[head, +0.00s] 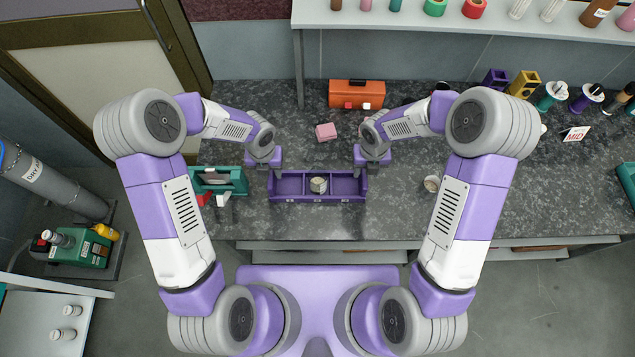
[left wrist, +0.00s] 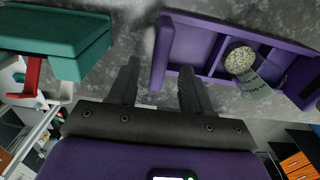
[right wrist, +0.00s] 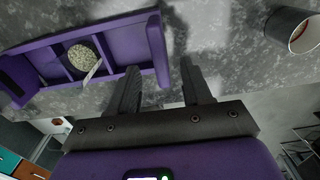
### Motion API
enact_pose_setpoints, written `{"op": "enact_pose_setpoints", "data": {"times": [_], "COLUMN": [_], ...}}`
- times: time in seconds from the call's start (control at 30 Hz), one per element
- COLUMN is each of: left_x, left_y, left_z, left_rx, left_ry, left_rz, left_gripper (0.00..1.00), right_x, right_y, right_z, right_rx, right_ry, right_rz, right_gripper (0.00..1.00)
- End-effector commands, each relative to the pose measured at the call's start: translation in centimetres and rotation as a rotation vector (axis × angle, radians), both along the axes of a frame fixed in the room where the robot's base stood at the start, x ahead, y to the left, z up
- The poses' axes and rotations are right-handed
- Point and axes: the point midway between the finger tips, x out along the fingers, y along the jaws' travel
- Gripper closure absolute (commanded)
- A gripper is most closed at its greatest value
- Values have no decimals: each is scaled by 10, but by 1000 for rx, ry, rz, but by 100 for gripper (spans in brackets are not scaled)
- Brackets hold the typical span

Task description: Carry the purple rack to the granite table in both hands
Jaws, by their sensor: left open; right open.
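The purple rack (head: 290,186) is on the dark granite table, upright, with a pale-topped jar (head: 318,185) in its middle compartment. The jar also shows in the left wrist view (left wrist: 240,60) and right wrist view (right wrist: 82,55). My left gripper (head: 273,170) is open at the rack's left end. In the left wrist view, the end wall (left wrist: 162,55) appears between its fingers. My right gripper (head: 364,170) is open at the rack's right end, where the other end wall (right wrist: 157,50) appears between its fingers. I cannot tell whether the fingers touch the rack.
The granite table (head: 420,218) has a teal box (head: 205,177) left of the rack and a cup (head: 431,184) to its right. A pink block (head: 326,132) and an orange box (head: 357,94) are behind it. The table's front edge is close.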

Motion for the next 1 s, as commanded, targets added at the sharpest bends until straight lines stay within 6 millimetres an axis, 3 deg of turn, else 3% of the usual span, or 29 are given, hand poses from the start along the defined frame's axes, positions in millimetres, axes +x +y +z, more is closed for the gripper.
{"op": "enact_pose_setpoints", "data": {"times": [0.53,0.93,1.0], "left_x": [0,0,0], "left_y": [0,0,0], "left_z": [-68,-75,-75], "left_rx": [0,-1,-1], "left_ry": [2,0,0], "left_rz": [1,2,2], "left_gripper": [51,51,60], "right_x": [0,0,0], "right_y": [0,0,0], "right_z": [-68,-75,-75], "right_rx": [-1,0,0], "right_ry": [2,0,0], "right_rz": [-1,-2,-2], "right_gripper": [51,51,60]}}
